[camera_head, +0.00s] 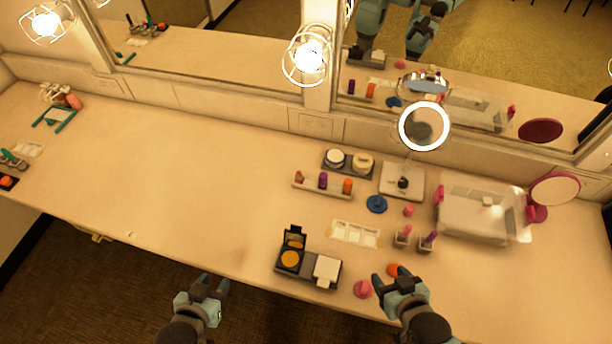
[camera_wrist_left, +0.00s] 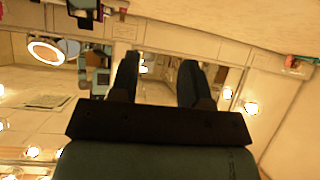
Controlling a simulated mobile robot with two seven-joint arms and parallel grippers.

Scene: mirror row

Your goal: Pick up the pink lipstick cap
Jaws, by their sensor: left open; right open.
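A small pink cylinder (camera_head: 409,210), which looks like the pink lipstick cap, stands on the counter right of a blue round item (camera_head: 376,204). A pink lipstick (camera_head: 406,231) stands in a small holder just below it. A rounder pink piece (camera_head: 362,289) lies near the front edge, left of my right gripper. My right gripper (camera_head: 397,274) is open at the counter's front edge, close to an orange piece (camera_head: 393,268). My left gripper (camera_head: 211,283) is open and empty in front of the counter, far left of the pink things. Its open fingers also show in the left wrist view (camera_wrist_left: 157,72).
An open compact (camera_head: 290,258) and a white pad on a dark tray (camera_head: 308,280) sit at the front. A lit mirror (camera_head: 424,126), a rack of lipsticks (camera_head: 322,185) and a clear organizer (camera_head: 484,218) stand behind. The counter's left middle (camera_head: 190,170) is clear.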

